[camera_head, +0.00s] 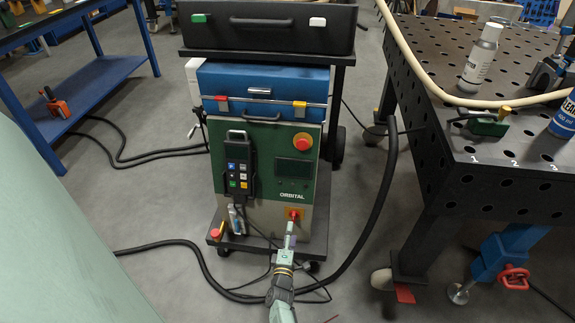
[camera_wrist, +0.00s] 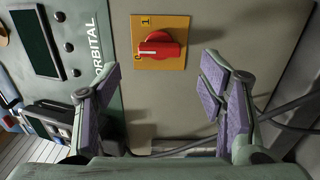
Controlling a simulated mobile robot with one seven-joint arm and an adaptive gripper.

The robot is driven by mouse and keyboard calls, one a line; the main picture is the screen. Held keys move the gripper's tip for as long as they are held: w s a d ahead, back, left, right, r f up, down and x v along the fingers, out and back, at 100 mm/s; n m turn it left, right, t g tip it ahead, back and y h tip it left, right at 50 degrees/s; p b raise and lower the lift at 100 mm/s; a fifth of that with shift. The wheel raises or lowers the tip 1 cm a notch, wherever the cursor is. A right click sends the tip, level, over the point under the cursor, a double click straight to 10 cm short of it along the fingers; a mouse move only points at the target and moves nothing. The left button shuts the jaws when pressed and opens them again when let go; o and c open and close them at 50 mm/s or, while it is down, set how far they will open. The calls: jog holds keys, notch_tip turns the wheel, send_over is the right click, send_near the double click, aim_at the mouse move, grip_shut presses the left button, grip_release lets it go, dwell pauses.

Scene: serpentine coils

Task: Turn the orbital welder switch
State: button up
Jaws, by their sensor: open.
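The orbital welder (camera_head: 295,175) is a green and grey cabinet on a low cart in the head view. Its switch is a red knob (camera_wrist: 160,46) on a yellow plate (camera_wrist: 175,62), low on the front panel; the knob also shows in the head view (camera_head: 294,214). In the wrist view the knob's white mark lies near the 0, and a 1 stands at the plate's upper left. My gripper (camera_wrist: 163,88) is open and empty, with its purple-padded fingers spread to either side of the switch and apart from it. In the head view my gripper (camera_head: 289,235) is just below the switch.
A hanging pendant (camera_head: 238,165) and a red emergency button (camera_head: 303,141) are on the cabinet front. A thick black hose (camera_head: 375,220) curves along the right. A perforated welding table (camera_head: 450,130) stands right, and a blue-framed bench (camera_head: 75,110) left. Cables lie on the floor.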

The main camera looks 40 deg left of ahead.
jog(key=v, duration=0.6)
jog(key=shift+s+d, duration=0.2)
jog(key=shift+s, duration=0.15)
